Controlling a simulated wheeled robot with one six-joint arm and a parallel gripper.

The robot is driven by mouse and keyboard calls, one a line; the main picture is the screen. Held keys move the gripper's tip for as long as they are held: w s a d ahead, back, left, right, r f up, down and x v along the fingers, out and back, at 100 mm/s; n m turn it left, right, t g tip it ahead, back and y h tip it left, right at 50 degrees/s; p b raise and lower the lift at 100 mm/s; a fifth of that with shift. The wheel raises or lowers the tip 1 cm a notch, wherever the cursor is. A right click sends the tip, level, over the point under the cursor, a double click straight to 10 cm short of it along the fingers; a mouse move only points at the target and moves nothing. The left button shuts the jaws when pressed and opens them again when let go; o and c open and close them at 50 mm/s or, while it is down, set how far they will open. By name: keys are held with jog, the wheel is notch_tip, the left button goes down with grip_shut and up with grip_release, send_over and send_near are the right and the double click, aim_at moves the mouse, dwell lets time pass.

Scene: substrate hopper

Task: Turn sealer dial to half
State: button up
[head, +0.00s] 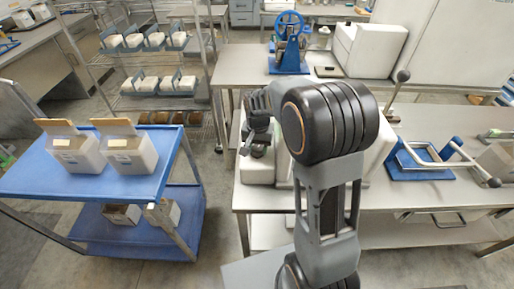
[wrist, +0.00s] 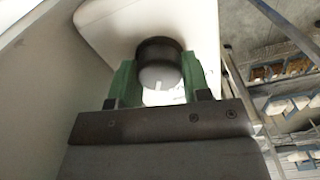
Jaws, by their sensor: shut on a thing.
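The sealer dial (wrist: 160,72) is a round black knob with a grey face and a short white mark near its lower edge. It sits on the off-white sealer body (wrist: 107,30), which stands on the steel bench in the head view (head: 258,172). My gripper (wrist: 160,90) has its two green fingers on the left and right sides of the dial and is shut on it. In the head view my gripper is at the sealer's front left, and my arm hides much of the sealer. I cannot read any scale around the dial.
A blue cart (head: 40,180) with white boxes stands at the left. A wire rack (head: 150,60) with trays is behind it. A blue-handled press (head: 290,45) stands on the rear bench. A blue-based lever tool (head: 420,170) sits on the bench to the right of my arm.

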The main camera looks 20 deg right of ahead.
aim_at(257, 147)
jog(key=n, duration=0.5)
jog(key=shift+n, duration=0.3)
jog(key=shift+r, duration=0.1)
jog(key=shift+w, duration=0.1)
dwell(0.3)
jog(key=o, duration=0.9)
notch_tip(257, 147, up, 14)
jog(key=shift+f+b, duration=0.15)
jog(key=shift+b, duration=0.35)
